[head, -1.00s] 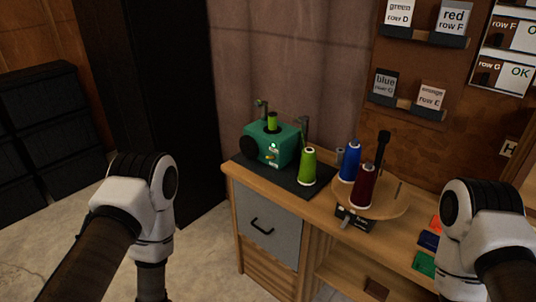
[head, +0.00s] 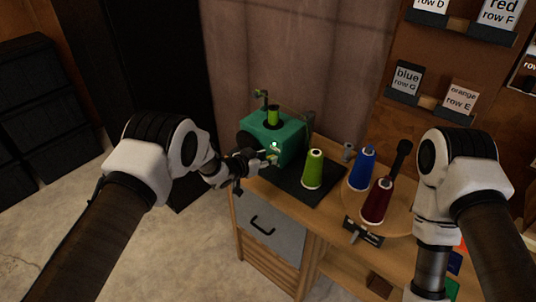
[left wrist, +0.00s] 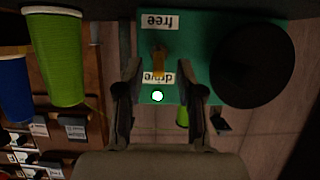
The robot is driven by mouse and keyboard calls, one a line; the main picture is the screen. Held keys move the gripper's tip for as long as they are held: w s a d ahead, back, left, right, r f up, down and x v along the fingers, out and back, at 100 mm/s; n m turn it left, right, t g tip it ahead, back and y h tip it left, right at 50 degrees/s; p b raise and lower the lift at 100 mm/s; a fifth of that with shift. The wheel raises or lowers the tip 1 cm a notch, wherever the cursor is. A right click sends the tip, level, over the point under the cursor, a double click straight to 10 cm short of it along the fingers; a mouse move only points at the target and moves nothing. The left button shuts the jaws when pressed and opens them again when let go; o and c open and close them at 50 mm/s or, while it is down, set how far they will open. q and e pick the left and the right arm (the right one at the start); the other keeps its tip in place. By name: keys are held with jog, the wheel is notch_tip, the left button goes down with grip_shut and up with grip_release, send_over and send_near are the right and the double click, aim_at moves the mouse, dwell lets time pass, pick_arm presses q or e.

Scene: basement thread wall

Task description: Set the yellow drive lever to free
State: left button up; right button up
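The green winder box (head: 290,138) stands on a dark mat at the bench's left end. In the left wrist view, which is upside down, its front (left wrist: 205,28) carries a "free" label (left wrist: 160,22) and a "drive" label (left wrist: 156,79). The yellow drive lever (left wrist: 159,61) sits between them, its lower end in the picture by "drive". My left gripper (head: 263,159) is at the box front. In its wrist view, the gripper (left wrist: 160,68) is open, with one finger on each side of the lever, apart from it. My right gripper is out of view.
A lime thread cone (head: 313,169) stands close right of the box. Blue (head: 362,168) and dark red (head: 377,201) cones stand on a round wooden plate further right. A black round part (left wrist: 252,64) adjoins the box front. A grey drawer (head: 270,232) is below.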

pick_arm(q)
jog(key=shift+w+d+f, duration=0.3)
jog(key=shift+w, duration=0.15)
jog(key=shift+w+d, duration=0.1)
jog(key=shift+d, duration=0.05)
jog(key=shift+r, duration=0.15)
grip_shut()
jog(key=shift+f+t+h+b, duration=0.3)
jog(key=shift+f+b, duration=0.1)
jog(key=shift+b, duration=0.35)
jog(key=t+h+b, duration=0.1)
jog(key=b, duration=0.2)
jog(key=f+t+h+b, duration=0.1)
jog(key=t+b, duration=0.1)
jog(key=b, duration=0.2)
jog(key=f+t+h+b, duration=0.1)
jog(key=b, duration=0.3)
jog(key=shift+s, duration=0.25)
jog(key=shift+r+t+h+b, duration=0.1)
jog(key=shift+t+h+b, duration=0.3)
jog(key=shift+t+b, duration=0.3)
